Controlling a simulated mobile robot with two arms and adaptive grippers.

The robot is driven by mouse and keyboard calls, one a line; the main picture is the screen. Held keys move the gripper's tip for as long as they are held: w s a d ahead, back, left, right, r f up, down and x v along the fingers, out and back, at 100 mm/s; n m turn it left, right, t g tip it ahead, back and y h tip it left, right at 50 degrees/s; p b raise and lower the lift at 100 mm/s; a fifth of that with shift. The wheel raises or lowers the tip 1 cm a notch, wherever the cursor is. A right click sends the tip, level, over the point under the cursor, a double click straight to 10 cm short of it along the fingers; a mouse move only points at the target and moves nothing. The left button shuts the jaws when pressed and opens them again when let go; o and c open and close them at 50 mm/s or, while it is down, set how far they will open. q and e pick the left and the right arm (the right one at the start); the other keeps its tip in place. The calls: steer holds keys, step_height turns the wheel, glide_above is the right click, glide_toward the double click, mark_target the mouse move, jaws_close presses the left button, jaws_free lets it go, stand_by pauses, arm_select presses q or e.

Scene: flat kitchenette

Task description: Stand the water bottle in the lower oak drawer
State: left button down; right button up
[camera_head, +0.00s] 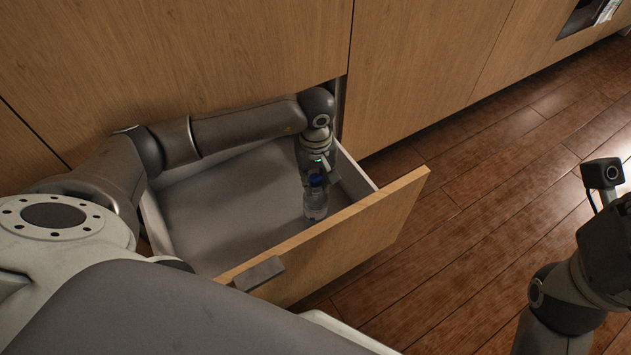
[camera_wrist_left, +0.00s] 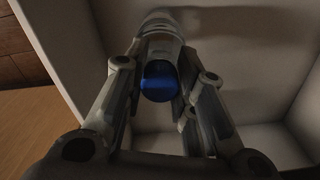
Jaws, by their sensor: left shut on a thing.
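The water bottle is clear with a blue cap; in the head view the bottle (camera_head: 316,203) is upright inside the open lower oak drawer (camera_head: 222,208), near its right side wall. My left gripper (camera_head: 317,178) reaches down from above and is shut on the bottle near its cap. In the left wrist view the blue cap (camera_wrist_left: 159,80) sits between the two fingers, with the bottle body beyond it. Whether the bottle's base touches the drawer floor I cannot tell. My right arm (camera_head: 585,270) shows at the right edge; its fingers are not visible.
The drawer's oak front (camera_head: 340,240) with a grey handle (camera_head: 258,273) stands pulled out. The rest of the drawer floor is empty. Oak cabinet fronts (camera_head: 430,60) rise behind it. The wooden floor (camera_head: 500,200) to the right is clear.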

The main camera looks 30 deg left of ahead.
arm_select(q)
steer(key=shift+r, duration=0.1)
steer(key=c, duration=1.2)
jaws_free()
steer(key=shift+f, duration=0.2)
steer(key=shift+r, duration=0.15)
